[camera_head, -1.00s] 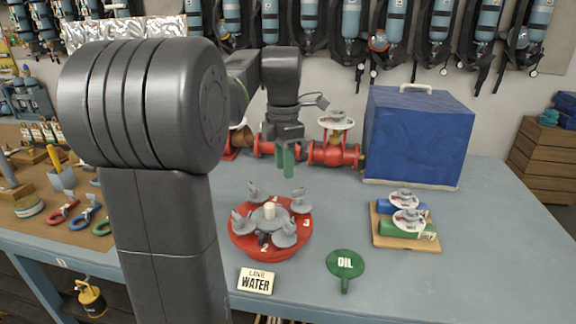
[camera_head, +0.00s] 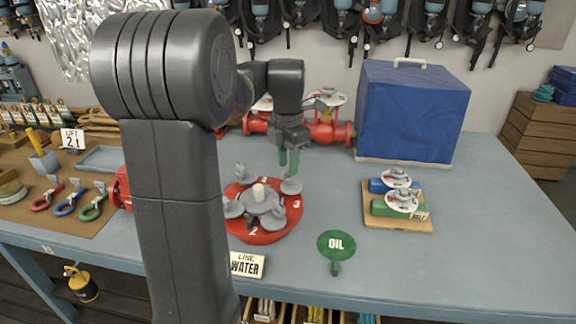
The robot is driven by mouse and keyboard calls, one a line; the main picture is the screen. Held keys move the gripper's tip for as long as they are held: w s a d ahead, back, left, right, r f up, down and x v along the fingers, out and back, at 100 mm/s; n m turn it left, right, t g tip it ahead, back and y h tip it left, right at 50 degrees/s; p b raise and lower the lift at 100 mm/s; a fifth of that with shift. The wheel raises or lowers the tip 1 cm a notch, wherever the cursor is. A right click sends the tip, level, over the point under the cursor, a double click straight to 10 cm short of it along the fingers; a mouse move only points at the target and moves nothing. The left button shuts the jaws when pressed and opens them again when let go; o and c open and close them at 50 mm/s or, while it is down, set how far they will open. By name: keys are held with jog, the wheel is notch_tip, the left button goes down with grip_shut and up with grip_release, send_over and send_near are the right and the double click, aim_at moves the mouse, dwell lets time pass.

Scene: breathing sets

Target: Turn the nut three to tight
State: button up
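A red round plate (camera_head: 270,236) with white numerals lies on the bench, partly hidden behind my arm. Grey winged nuts stand around its grey hub (camera_head: 260,207). The nut beside the numeral 3 (camera_head: 291,186) is at the plate's back right. My gripper (camera_head: 289,163) points down right over this nut, with its two green fingers apart. The fingertips are at the height of the nut's wing and hide most of it; I cannot tell whether they touch it. Another nut (camera_head: 242,173) stands at the back left.
Red valve piping (camera_head: 325,132) and a blue covered box (camera_head: 412,112) stand behind. A green OIL tag (camera_head: 336,244) and a LINE WATER card (camera_head: 247,264) lie in front. A wooden board (camera_head: 398,224) with two valves is at right. Bench between them is clear.

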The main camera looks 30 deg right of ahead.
jog(key=shift+f, duration=0.85)
jog(key=shift+c, duration=0.4)
grip_shut()
